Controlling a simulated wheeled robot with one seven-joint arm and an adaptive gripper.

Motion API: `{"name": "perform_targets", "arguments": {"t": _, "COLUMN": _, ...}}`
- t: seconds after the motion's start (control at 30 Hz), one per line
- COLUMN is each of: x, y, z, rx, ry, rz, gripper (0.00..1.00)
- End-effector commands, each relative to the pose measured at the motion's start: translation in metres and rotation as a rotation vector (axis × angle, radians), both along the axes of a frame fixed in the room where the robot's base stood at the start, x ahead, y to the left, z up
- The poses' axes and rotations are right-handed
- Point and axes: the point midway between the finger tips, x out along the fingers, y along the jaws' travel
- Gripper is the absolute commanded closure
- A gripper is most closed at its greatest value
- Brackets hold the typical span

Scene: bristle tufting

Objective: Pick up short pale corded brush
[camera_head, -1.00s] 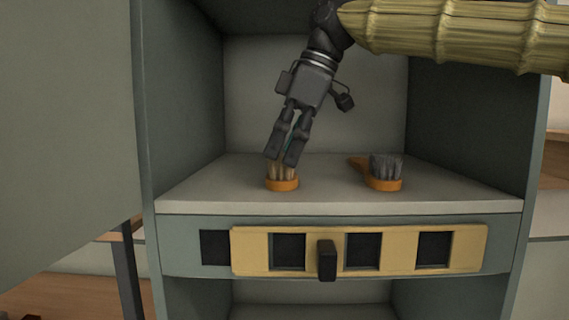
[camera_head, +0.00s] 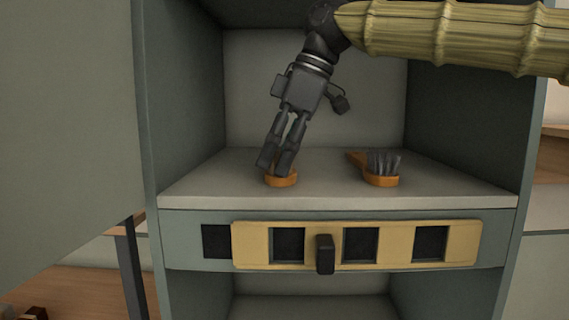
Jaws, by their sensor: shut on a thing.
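A short brush with an orange-brown base (camera_head: 281,181) stands on the shelf at the left. Its pale bristles are now mostly hidden behind my fingers. My gripper (camera_head: 274,168) points down at it from above, with its fingertips just over the base, and is shut on the brush. The brush appears to rest on the shelf still; any small gap under it cannot be told. No cord on it can be made out.
A second brush (camera_head: 381,169) with dark grey bristles and an orange handle lies to the right on the shelf (camera_head: 330,190). Cabinet walls rise on both sides. Below is a yellow slotted panel (camera_head: 400,244) with a dark knob (camera_head: 325,254). The shelf between the brushes is clear.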

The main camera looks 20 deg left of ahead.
Motion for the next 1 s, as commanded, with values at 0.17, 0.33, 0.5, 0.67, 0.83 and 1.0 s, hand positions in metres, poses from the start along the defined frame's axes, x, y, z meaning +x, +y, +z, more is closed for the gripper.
{"name": "perform_targets", "arguments": {"t": 0.17, "x": 0.003, "y": 0.001, "z": -0.011, "rx": -0.010, "ry": 0.004, "rz": -0.001, "gripper": 0.62}}
{"name": "perform_targets", "arguments": {"t": 0.33, "x": 0.003, "y": 0.001, "z": -0.012, "rx": -0.012, "ry": 0.005, "rz": 0.000, "gripper": 0.62}}
{"name": "perform_targets", "arguments": {"t": 0.5, "x": 0.004, "y": 0.001, "z": -0.007, "rx": -0.012, "ry": 0.005, "rz": -0.001, "gripper": 0.62}}
{"name": "perform_targets", "arguments": {"t": 0.67, "x": 0.003, "y": 0.001, "z": 0.006, "rx": -0.010, "ry": 0.003, "rz": -0.002, "gripper": 0.63}}
{"name": "perform_targets", "arguments": {"t": 0.83, "x": 0.002, "y": 0.000, "z": 0.024, "rx": -0.008, "ry": 0.001, "rz": -0.002, "gripper": 0.63}}
{"name": "perform_targets", "arguments": {"t": 1.0, "x": -0.009, "y": -0.012, "z": 0.028, "rx": -0.005, "ry": 0.000, "rz": -0.001, "gripper": 0.63}}
